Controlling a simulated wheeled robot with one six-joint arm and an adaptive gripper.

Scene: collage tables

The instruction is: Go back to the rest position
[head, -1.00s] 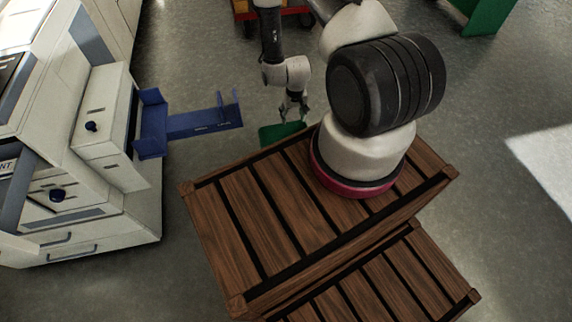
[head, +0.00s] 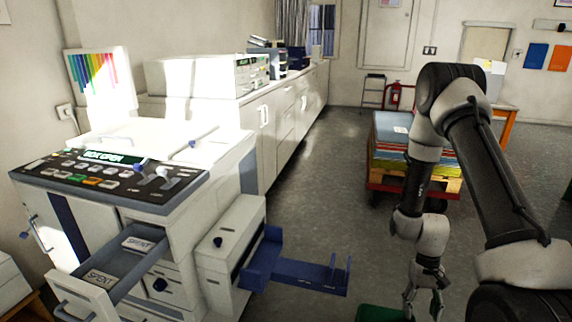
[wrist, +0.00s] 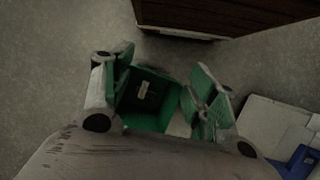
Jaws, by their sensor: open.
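My gripper (head: 424,302) hangs pointing down at the lower right of the head view. In the wrist view its two green-padded fingers (wrist: 165,98) stand apart with nothing between them. Below and between them is an open green bin (wrist: 160,84) with a small pale label inside. The bin's green edge also shows at the bottom of the head view (head: 378,313). My gripper is above the bin; the exact height cannot be told.
A white machine (head: 130,190) stands at left with an open drawer (head: 128,268) marked SPENT and a blue tray (head: 300,276) jutting towards my gripper. Open grey floor (head: 330,170) lies between counter and cart.

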